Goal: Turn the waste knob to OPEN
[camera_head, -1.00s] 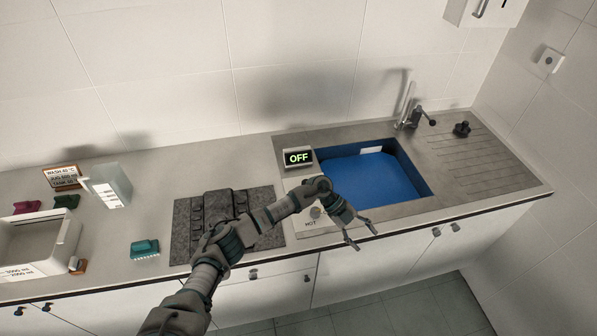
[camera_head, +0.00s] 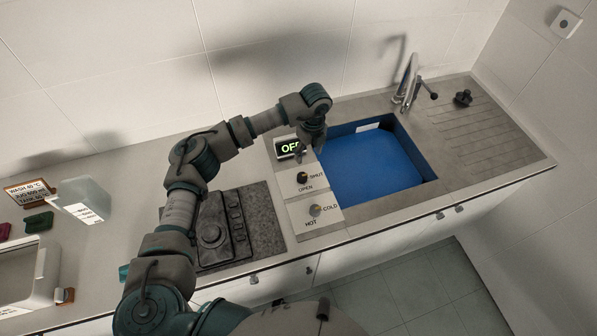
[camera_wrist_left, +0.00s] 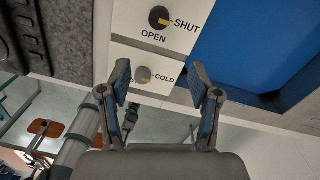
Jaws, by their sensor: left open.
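The waste knob (camera_head: 303,178) is a dark round knob on a white plate left of the sink, with SHUT to its right and OPEN below it. In the left wrist view the waste knob (camera_wrist_left: 158,17) has its yellow pointer toward SHUT. My left gripper (camera_head: 309,146) points down just behind the knob in the head view, near the display. In the wrist view my left gripper (camera_wrist_left: 160,85) is open with nothing between its fingers, and the knob lies beyond the fingertips, apart from them. My right gripper is not in view.
A grey knob (camera_head: 315,210) marked HOT and COLD sits in front, its pointer toward COLD. A display (camera_head: 289,147) reads OFF, partly hidden. The blue sink basin (camera_head: 372,170) lies right, with a tap (camera_head: 408,84) behind. A dark hob (camera_head: 262,217) is left.

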